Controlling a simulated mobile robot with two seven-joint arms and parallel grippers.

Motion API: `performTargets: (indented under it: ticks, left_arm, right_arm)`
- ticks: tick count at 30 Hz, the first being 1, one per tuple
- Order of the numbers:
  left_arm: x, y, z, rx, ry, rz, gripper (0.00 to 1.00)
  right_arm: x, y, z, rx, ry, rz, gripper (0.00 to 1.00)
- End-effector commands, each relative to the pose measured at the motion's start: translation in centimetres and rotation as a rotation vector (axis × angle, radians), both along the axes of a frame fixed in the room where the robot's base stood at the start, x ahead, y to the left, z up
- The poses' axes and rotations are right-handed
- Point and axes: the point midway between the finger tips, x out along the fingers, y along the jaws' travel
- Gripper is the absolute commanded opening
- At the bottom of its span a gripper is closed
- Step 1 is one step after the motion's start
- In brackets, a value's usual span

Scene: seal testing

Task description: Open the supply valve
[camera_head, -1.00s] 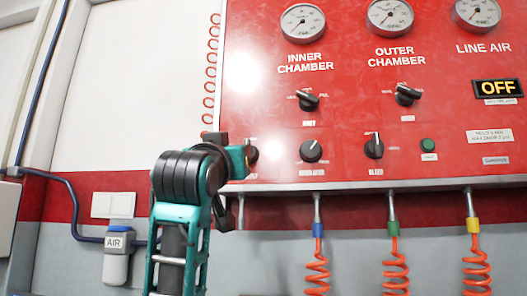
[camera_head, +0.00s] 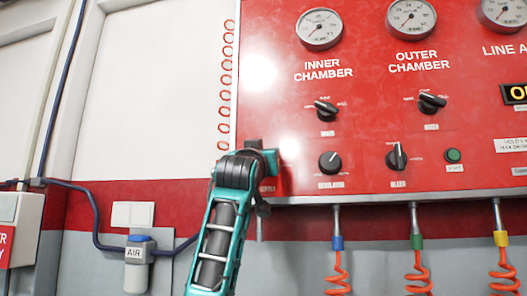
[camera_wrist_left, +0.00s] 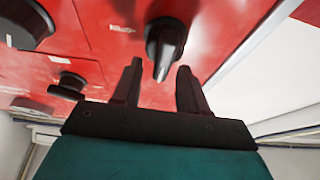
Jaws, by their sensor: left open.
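The supply valve is a black knob (camera_wrist_left: 166,42) on the red panel, seen in the left wrist view with its pointer bar toward my gripper. In the head view my left gripper (camera_head: 264,160) hides this knob. Part of its "SUPPLY" label (camera_head: 268,189) shows just below. In the wrist view my left gripper (camera_wrist_left: 158,70) is open, with one finger on either side of the knob's pointer end. I cannot tell whether the fingers touch it. My right gripper is in neither view.
The red panel (camera_head: 285,110) also bears the regulator knob (camera_head: 330,162), bleed knob (camera_head: 397,156), a green button (camera_head: 453,155) and gauges above. Orange coiled hoses (camera_head: 337,272) hang below its lower edge. An AIR filter unit (camera_head: 138,262) is on the wall at left.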

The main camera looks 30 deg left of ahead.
Motion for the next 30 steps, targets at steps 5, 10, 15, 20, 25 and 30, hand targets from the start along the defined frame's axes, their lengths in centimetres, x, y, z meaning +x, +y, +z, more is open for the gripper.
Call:
performTargets:
  ticks: [5, 10, 15, 20, 25, 30]
  left_arm:
    - [0.33, 0.10, 0.14, 0.000, 0.000, 0.000, 0.43]
    - [0.32, 0.09, 0.12, 0.000, 0.000, 0.000, 0.43]
    - [0.31, 0.08, 0.11, 0.000, 0.000, 0.000, 0.27]
    - [0.32, 0.08, 0.08, 0.000, 0.001, 0.000, 0.12]
    - [0.40, 0.08, -0.04, -0.001, 0.004, 0.000, 0.00]
    - [0.52, 0.08, -0.25, -0.001, 0.010, 0.001, 0.00]
  right_arm:
    - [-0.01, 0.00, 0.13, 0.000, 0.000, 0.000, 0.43]
    - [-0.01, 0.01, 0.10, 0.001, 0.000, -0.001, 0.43]
    - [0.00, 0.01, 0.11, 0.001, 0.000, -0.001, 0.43]
    - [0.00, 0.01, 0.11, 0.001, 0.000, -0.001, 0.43]
    - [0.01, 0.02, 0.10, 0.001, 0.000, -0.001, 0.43]
    - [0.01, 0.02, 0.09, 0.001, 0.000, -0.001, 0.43]
